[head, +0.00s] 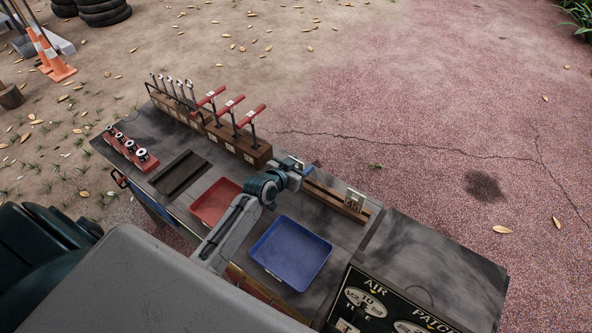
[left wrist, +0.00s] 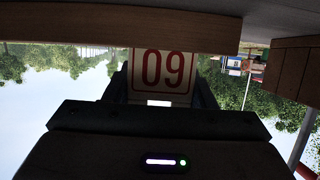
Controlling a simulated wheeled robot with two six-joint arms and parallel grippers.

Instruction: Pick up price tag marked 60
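In the left wrist view, the price tag marked 60 (left wrist: 163,72) is a white card with a red border and red digits, shown upside down. It stands at a wooden rail (left wrist: 90,28). My left gripper (left wrist: 163,92) has one dark finger at each side edge of the tag; I cannot tell whether they press on it. In the head view, my left gripper (head: 298,166) is at the left end of the wooden rail (head: 334,199), hiding most of the tag there. Another white tag (head: 355,199) stands at the rail's right end. My right gripper is not in view.
On the cart top are a red tray (head: 215,203), a blue tray (head: 291,251) and a wooden block of red-handled tools (head: 243,147). A dark AIR and PATCH sign (head: 390,308) is at the front right. The right cart top (head: 432,262) is bare.

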